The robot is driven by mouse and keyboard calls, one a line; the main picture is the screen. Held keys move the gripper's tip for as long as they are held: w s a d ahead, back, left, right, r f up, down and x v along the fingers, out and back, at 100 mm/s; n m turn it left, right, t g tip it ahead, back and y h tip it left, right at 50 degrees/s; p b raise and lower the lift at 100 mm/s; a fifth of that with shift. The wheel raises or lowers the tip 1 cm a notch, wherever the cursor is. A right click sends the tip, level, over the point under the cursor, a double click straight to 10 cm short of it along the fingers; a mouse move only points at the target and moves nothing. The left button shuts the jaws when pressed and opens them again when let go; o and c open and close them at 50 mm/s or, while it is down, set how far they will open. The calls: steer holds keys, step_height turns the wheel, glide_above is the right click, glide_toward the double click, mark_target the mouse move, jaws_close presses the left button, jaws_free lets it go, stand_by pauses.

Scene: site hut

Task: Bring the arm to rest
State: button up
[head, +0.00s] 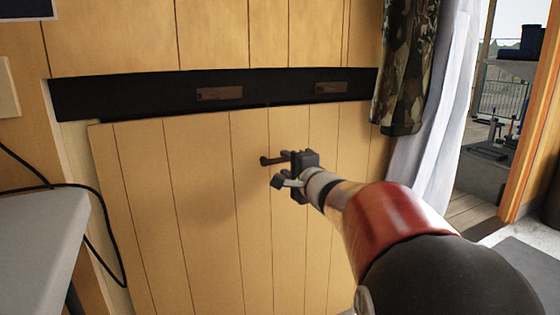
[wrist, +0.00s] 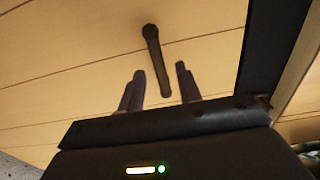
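My gripper (head: 277,172) is in front of a plank-faced wooden panel (head: 225,215), near its upper middle. In the wrist view my gripper (wrist: 162,82) is open, its two fingers apart. A dark bar-shaped handle (wrist: 152,50) with a rounded end lies on the panel, and its lower end shows between the fingers. The fingers do not appear closed on it. I cannot tell how much space lies between the fingers and the handle. My arm reaches in from the lower right in the head view.
A dark strip (head: 150,95) with two brown fittings (head: 219,94) (head: 330,88) runs above the panel. A grey tabletop (head: 35,235) and a black cable (head: 103,220) are at left. A camouflage garment (head: 405,70), a pale curtain (head: 436,120) and an open doorway are at right.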

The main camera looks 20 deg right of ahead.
steer(key=s+a+f+n+g+y, duration=0.35)
steer(key=s+a+n, duration=0.25)
steer(key=s+a, duration=0.25)
steer(key=s+a+f+n+g+y, duration=0.35)
steer(key=s+a+n, duration=0.25)
steer(key=s+a, duration=0.3)
steer(key=s+d+f+n+g+h, duration=0.2)
steer(key=s+f+n+g+h, duration=0.5)
steer(key=s+f, duration=0.55)
step_height(320, 180, up, 16)
steer(key=s+m+t+p, duration=0.1)
steer(key=p, duration=1.2)
steer(key=shift+s+d+f+t+h, duration=0.2)
steer(key=shift+t+h, duration=0.1)
steer(key=shift+t, duration=0.1)
